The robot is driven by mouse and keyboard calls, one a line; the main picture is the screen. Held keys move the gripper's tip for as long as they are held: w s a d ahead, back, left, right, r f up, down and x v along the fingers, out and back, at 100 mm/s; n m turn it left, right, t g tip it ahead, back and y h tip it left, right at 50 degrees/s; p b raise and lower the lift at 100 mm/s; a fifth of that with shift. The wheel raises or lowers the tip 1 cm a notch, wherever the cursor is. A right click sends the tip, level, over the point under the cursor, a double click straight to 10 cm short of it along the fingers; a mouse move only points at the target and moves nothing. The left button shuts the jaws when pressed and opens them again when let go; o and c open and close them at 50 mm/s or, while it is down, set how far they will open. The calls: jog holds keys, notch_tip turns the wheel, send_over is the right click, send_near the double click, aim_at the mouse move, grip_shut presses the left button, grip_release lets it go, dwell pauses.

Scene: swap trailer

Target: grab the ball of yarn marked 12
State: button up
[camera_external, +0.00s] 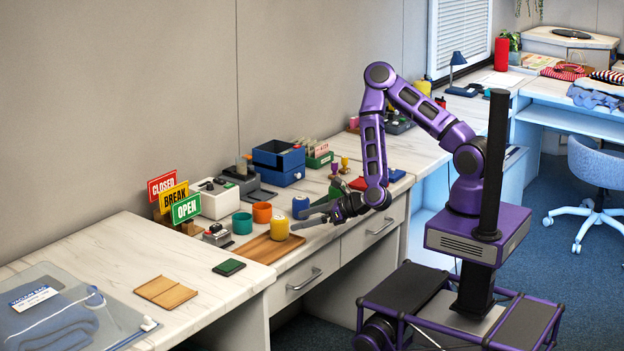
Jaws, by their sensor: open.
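My gripper (300,219) is open, with its fingers pointing left over the front part of the wooden desk. A small yellow rounded item (279,229) stands on a brown wooden tray (256,249), just left of my fingertips. A small blue item (300,205) stands just behind my fingers. I cannot tell whether either of these is a ball of yarn. No number 12 is readable in this view. Nothing is visibly held between the fingers, though the gap is small in the picture.
Closed, break and open signs (186,208) stand to the left. A dark blue box (279,160) and small stamps (336,170) lie behind my arm. The left desk's front has free room around a brown pad (166,292).

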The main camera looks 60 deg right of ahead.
aim_at(271, 229)
jog(key=x, duration=1.1)
jog(key=shift+d+f, duration=0.1)
jog(key=shift+f, duration=0.1)
jog(key=shift+c, duration=0.2)
jog(key=c, duration=1.3)
